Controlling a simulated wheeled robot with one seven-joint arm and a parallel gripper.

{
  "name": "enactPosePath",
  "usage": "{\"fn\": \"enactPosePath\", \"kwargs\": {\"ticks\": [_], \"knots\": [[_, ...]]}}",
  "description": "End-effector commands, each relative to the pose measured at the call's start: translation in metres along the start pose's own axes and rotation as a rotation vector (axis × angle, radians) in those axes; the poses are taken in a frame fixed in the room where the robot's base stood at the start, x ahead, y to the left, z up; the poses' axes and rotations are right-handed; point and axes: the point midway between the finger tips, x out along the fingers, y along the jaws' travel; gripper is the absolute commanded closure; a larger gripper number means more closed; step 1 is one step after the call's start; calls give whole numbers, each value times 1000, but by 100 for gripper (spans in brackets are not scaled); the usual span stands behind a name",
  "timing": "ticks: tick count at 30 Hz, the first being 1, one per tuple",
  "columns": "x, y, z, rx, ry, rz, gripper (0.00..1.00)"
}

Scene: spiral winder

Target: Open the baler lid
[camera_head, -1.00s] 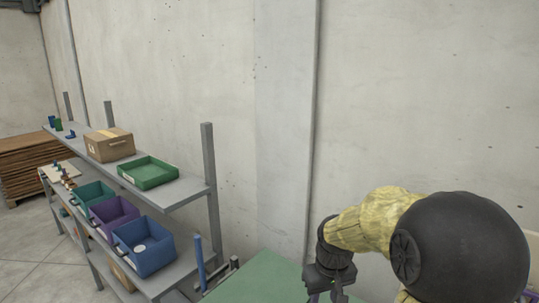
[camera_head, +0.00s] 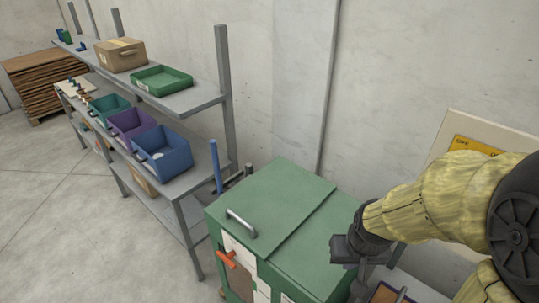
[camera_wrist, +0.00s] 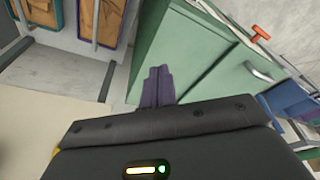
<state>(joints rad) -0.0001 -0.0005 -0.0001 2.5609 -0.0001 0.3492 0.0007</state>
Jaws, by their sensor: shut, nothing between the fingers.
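The green baler (camera_head: 290,262) stands at the lower middle of the head view. Its flat green lid (camera_head: 272,205) lies shut on top, with a grey bar handle (camera_head: 241,223) near the front left edge. An orange latch handle (camera_head: 228,259) sits on the pale front panel below it. My gripper (camera_head: 360,284) is at the right of the baler, apart from the lid handle; its tips are partly hidden there. In the wrist view my gripper (camera_wrist: 157,82) is shut and empty, its purple fingers together in front of the green baler. The handle (camera_wrist: 258,71) and orange latch (camera_wrist: 260,33) show to the right.
A grey shelf (camera_head: 192,98) with blue, purple and green bins and a cardboard box (camera_head: 119,55) stands left of the baler. A blue upright post (camera_head: 215,166) is close to its back left corner. A concrete wall is behind. The floor at lower left is clear.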

Motion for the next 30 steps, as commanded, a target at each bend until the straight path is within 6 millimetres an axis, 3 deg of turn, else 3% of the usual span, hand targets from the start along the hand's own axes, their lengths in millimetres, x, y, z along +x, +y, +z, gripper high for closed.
{"fn": "enactPosePath", "kwargs": {"ticks": [7,14,24,30], "knots": [[17,3,-10,75,6,7,100],[66,-2,-31,305,36,-37,100],[135,-41,-44,734,19,-279,100],[159,-76,-47,1041,-60,-493,100]]}}
